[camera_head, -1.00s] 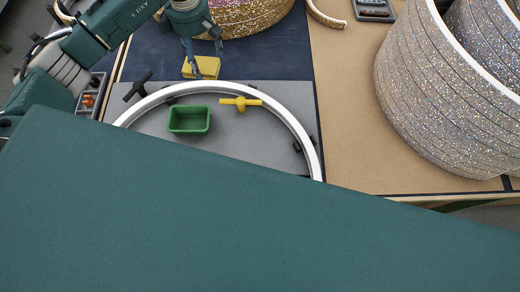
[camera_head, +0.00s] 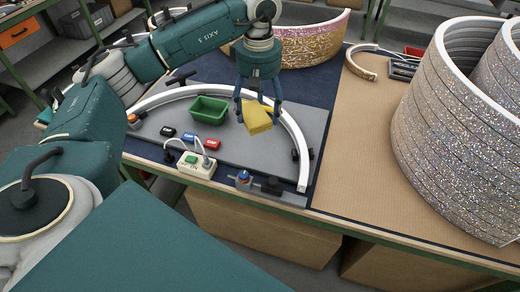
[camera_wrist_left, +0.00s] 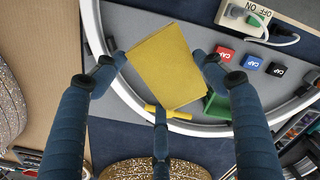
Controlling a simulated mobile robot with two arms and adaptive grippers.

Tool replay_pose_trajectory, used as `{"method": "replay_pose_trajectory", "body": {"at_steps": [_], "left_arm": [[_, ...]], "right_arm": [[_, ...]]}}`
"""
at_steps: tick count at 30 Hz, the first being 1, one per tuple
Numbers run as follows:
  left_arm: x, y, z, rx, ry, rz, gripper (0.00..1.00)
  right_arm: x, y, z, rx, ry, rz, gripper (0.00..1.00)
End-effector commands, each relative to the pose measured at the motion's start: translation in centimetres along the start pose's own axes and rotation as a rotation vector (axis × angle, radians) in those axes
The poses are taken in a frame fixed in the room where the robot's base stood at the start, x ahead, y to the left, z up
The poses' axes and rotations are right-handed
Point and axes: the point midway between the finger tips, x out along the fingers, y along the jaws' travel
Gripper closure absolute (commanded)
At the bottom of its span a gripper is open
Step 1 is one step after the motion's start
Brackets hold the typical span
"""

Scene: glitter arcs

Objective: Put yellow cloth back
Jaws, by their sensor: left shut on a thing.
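The yellow cloth (camera_head: 257,118) is a flat folded pad, held tilted above the right part of the grey board (camera_head: 255,155). My left gripper (camera_head: 258,103) points down from above and is shut on it. In the left wrist view the cloth (camera_wrist_left: 163,65) lies between my blue-sleeved fingers (camera_wrist_left: 160,70). It hides part of the board and of the white arc (camera_head: 293,130). I cannot tell whether it touches anything below. My right gripper is not in view.
On the board are a green bin (camera_head: 209,110) and black, blue and red caps (camera_head: 211,144). A switch box (camera_head: 196,165) with a cable stands at the front edge.

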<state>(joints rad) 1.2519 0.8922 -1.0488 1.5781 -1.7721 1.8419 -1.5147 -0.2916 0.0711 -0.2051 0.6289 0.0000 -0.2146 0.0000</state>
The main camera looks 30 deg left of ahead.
Motion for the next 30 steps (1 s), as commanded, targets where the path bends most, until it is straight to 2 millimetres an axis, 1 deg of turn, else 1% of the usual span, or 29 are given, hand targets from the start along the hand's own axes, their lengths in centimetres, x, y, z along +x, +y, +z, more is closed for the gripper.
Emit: {"method": "replay_pose_trajectory", "body": {"at_steps": [1, 6, 9, 12, 17, 24, 27, 30], "left_arm": [[1.3, -0.2, 0.1, 0.000, -0.003, -0.006, 0.51], [5.8, -0.1, 0.1, -0.001, -0.003, -0.005, 0.51], [8.0, -0.1, 0.1, -0.002, -0.003, -0.003, 0.51], [9.6, 0.0, 0.0, -0.001, -0.001, -0.002, 0.51], [10.8, 0.0, 0.0, -0.002, -0.001, -0.001, 0.51], [14.2, 0.1, 0.0, -0.002, 0.000, 0.000, 0.51], [14.8, 0.1, 0.0, -0.001, 0.000, 0.000, 0.51], [14.8, 0.1, 0.0, -0.001, 0.001, 0.001, 0.51]], "right_arm": [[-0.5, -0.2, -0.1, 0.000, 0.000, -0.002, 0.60], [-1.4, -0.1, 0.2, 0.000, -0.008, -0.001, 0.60], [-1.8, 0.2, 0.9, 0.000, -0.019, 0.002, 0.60], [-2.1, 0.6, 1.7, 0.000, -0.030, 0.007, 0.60], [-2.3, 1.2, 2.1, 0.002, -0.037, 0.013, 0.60], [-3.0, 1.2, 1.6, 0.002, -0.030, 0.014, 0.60], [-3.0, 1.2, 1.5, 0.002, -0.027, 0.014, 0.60], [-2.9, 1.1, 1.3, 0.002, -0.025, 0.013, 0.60]]}}
